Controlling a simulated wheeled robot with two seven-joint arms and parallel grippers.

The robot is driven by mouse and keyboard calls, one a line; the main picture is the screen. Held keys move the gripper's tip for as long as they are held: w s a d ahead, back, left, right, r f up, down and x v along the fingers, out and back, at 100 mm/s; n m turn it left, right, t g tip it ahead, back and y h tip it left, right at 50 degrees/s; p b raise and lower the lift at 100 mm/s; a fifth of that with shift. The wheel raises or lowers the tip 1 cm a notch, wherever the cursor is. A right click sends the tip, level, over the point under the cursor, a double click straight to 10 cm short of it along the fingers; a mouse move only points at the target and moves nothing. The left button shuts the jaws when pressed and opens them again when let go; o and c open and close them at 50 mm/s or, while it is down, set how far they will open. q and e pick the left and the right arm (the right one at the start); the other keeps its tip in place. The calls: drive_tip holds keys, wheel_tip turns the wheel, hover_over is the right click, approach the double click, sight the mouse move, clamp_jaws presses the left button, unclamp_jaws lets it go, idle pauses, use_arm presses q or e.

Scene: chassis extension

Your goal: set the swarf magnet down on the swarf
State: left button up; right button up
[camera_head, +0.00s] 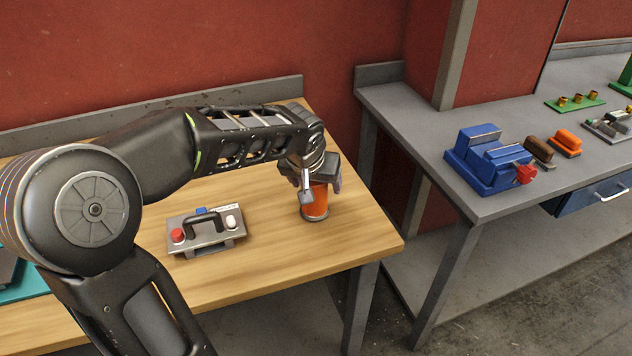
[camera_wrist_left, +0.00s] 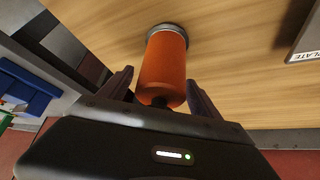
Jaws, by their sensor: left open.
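An orange cylinder with a grey metal base, which looks like the swarf magnet (camera_head: 315,206), stands upright on the wooden bench top near its right end. It also shows in the left wrist view (camera_wrist_left: 163,68). My left gripper (camera_head: 318,186) is over its upper part. In the left wrist view the left gripper's fingers (camera_wrist_left: 160,90) are spread on either side of the cylinder's near end, with gaps visible. I cannot make out any swarf. My right gripper is not in view.
A grey plate with a black handle and red and white knobs (camera_head: 206,236) sits left of the cylinder on the wooden bench (camera_head: 300,262). Right of a gap is a grey workbench (camera_head: 420,125) with a blue vise (camera_head: 487,160) and an orange block (camera_head: 565,142).

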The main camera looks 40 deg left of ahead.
use_arm(q)
drive_tip(key=shift+r, duration=0.2)
drive_tip(key=v, duration=1.2)
drive_tip(key=shift+f, duration=0.1)
idle(0.3)
